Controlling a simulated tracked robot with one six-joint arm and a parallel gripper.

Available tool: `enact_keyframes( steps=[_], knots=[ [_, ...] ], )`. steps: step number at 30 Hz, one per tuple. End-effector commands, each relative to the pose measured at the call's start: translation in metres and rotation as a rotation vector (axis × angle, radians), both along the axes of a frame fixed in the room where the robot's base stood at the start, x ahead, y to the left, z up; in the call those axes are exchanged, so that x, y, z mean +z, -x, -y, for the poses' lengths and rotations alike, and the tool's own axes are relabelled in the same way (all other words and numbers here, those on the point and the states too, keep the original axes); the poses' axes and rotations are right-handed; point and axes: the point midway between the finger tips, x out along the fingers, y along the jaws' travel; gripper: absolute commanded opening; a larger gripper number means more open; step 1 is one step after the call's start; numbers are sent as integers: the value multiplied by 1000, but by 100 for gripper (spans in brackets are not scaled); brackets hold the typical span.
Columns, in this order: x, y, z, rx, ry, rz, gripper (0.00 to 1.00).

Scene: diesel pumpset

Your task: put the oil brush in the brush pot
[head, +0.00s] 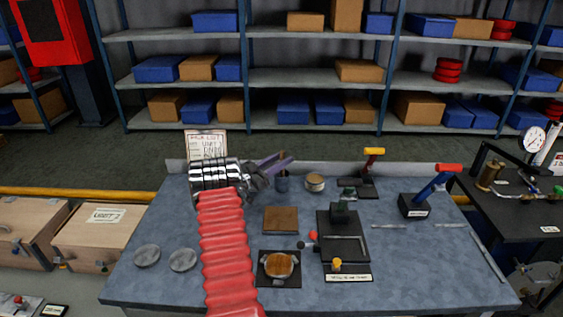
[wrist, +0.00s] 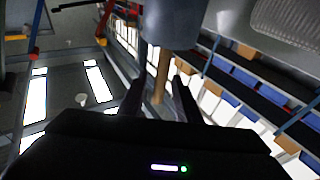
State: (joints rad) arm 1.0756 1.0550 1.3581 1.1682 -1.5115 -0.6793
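The brush pot (head: 283,185) is a small grey-blue cylinder on the bench, just below my gripper in the head view. It also shows at the top of the wrist view (wrist: 170,22). The oil brush (wrist: 161,78) shows as a brown wooden handle coming out of the pot; its other end is hidden. My gripper (head: 283,163) is at the pot's mouth, with its two dark fingers spread. In the wrist view the handle lies between the fingers (wrist: 160,102), with gaps on both sides.
A round tin (head: 315,182) stands just right of the pot. A brown block (head: 281,220), a black fixture (head: 343,245) and a red-handled tool (head: 433,186) occupy the bench. Two grey discs (head: 165,258) lie at left. A sign (head: 206,144) stands behind my arm.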

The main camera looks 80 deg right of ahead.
Motion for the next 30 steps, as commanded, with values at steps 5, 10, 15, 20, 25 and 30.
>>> enact_keyframes(
  steps=[5,10,15,20,25,30],
  knots=[
    [1,-13,-12,3,-2,-1,31],
    [-5,-32,-34,3,0,0,31],
    [-5,-51,-56,3,0,0,31],
    [-5,-70,-77,3,1,0,31],
    [-5,-90,-99,3,1,0,31],
    [-5,-105,-117,2,1,0,31]
  ],
)
